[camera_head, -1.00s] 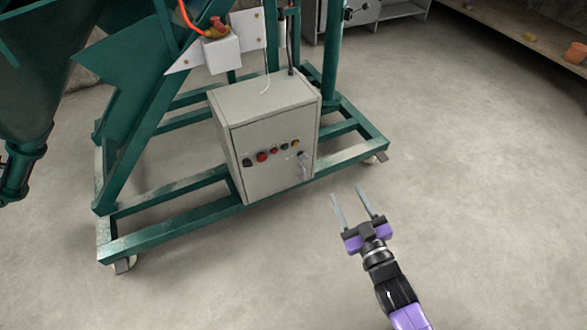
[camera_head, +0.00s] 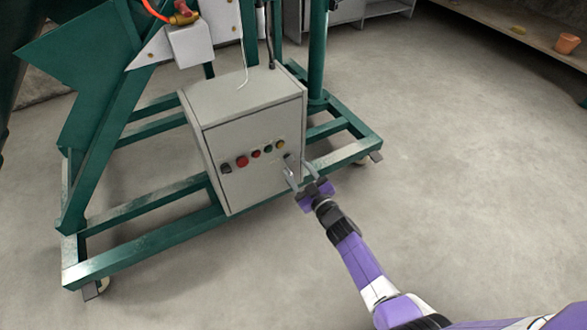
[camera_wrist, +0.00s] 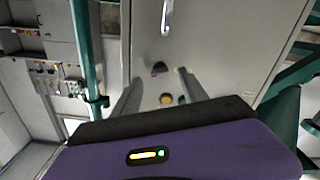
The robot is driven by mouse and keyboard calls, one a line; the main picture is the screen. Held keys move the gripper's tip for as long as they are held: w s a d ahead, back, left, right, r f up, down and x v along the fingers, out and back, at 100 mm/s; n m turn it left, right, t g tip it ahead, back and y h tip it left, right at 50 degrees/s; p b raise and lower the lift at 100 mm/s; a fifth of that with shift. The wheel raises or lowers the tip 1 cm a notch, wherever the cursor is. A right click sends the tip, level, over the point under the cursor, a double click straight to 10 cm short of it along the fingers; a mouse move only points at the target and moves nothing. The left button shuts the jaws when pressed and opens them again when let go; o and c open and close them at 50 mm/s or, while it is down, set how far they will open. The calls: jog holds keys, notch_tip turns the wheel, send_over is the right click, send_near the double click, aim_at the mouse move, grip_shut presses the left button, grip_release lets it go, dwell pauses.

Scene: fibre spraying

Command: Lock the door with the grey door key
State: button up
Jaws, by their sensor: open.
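The door (camera_head: 255,165) is the grey front of a control cabinet, and it looks closed. A small dark half-round piece (camera_wrist: 160,68) sits on it between a yellow button (camera_wrist: 166,99) and a silver handle (camera_wrist: 167,17). It may be the grey door key in its lock; it is too small to tell. My gripper (camera_head: 296,165) is open in front of the door's right side. In the wrist view, my two fingers (camera_wrist: 160,82) stand on either side of the dark piece, apart from it. Nothing is held.
A row of buttons, including a red one (camera_head: 242,161), runs across the door. The cabinet (camera_head: 240,95) stands on a green wheeled frame (camera_head: 160,235), whose bars pass below and beside it. A wooden shelf (camera_head: 480,18) is at the back right. The floor (camera_head: 440,130) is clear on the right.

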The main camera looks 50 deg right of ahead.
aim_at(289, 160)
jog(key=shift+b+x, duration=0.3)
jog(key=shift+x, duration=0.85)
grip_shut()
